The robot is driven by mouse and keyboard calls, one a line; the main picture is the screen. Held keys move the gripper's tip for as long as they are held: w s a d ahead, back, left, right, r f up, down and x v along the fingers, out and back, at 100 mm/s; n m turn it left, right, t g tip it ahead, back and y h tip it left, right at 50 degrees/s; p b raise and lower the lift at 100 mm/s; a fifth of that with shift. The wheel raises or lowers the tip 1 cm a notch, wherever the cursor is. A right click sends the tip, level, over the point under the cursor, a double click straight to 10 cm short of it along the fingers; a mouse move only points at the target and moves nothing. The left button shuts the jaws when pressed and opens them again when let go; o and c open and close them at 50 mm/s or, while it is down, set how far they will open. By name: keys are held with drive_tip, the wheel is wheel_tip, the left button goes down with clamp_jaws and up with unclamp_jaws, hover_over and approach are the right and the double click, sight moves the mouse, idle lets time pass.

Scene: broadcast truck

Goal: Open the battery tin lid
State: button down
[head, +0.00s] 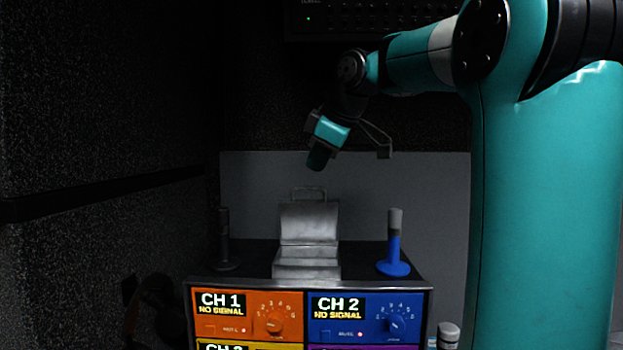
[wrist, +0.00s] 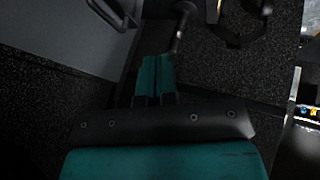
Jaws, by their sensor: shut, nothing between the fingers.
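The battery tin is a grey metal box (head: 307,270) standing on top of the channel rack, between two upright posts. Its lid (head: 310,221) stands raised at the back of the box, with a wire handle (head: 309,189) at its upper edge. The inside of the tin cannot be made out from here. My gripper (head: 317,160) is in the air above the lid, apart from it, pointing down. In the wrist view the teal fingers (wrist: 155,76) are together with nothing between them.
A blue post with a grey top (head: 394,245) stands right of the tin, and a dark post (head: 224,240) stands left. The rack front has an orange CH 1 panel (head: 248,316) and a blue CH 2 panel (head: 363,318). A dark wall rail (head: 100,193) runs along the left.

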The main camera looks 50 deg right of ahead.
drive_tip(key=d+r, duration=0.1)
drive_tip(key=d, duration=0.1)
drive_tip(key=p, duration=0.4)
approach(302, 202)
wheel_tip(302, 202, down, 3)
drive_tip(key=w+a, duration=0.1)
drive_tip(key=shift+w+d+f+h, duration=0.15)
drive_tip(key=shift+w+d+h, duration=0.2)
drive_tip(key=shift+w, duration=0.25)
